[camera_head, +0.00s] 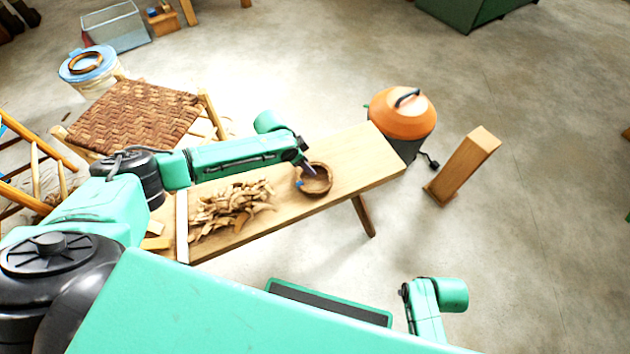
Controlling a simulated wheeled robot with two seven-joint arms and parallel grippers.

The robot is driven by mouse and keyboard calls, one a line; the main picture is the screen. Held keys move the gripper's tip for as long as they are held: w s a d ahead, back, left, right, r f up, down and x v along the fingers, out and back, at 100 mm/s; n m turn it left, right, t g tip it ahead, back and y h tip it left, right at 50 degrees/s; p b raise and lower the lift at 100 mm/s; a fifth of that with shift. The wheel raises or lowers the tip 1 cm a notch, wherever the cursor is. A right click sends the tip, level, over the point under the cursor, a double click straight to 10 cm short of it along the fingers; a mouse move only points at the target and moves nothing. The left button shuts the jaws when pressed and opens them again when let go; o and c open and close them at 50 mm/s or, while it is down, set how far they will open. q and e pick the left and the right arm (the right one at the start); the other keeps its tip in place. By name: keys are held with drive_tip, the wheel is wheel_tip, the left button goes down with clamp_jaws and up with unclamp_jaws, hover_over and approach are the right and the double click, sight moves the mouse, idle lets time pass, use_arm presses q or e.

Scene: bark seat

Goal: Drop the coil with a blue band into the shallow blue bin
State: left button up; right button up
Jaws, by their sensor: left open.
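A brown coil (328,186) with a small blue band at its left side lies on the wooden bench. My left gripper (308,170) reaches over the bench at the coil's upper left edge. It is open; its fingers are small and dark here, and I cannot tell whether they touch the coil. A shallow round blue container or lid (68,72) sits on a pale bucket at the upper left, with a brown ring on it. I cannot tell which it is. My right arm shows at the lower right, but its gripper does not.
Wood shavings (232,208) cover the bench (365,160) left of the coil. A woven chair (130,118) stands behind it. An orange-topped vacuum (403,115) and a wooden block (463,165) stand beyond its right end. A grey crate (118,40) is at the back left.

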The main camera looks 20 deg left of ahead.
use_arm(q)
clamp_jaws()
drive_tip(key=shift+r, duration=0.15)
